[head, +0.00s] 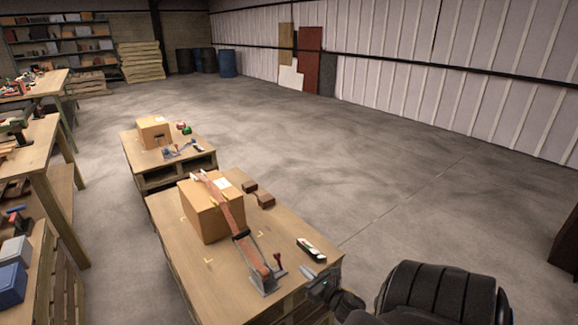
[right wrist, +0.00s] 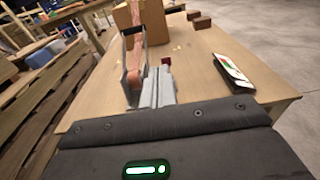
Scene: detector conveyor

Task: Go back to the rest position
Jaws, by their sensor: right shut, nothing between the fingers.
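My right gripper (head: 318,275) is at the near right corner of the wooden table (head: 190,262), with my dark arm behind it at the lower right. Its grey fingers (right wrist: 157,88) are closed together, with nothing between them, in the right wrist view. It is apart from the cardboard box (head: 205,220) and from the small black, white and green device (head: 311,249) lying on the table. That device (right wrist: 235,70) is right of the fingers in the wrist view. My left gripper is in neither view.
A second table holds another box (head: 154,132). Workbenches (head: 40,150) line the left.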

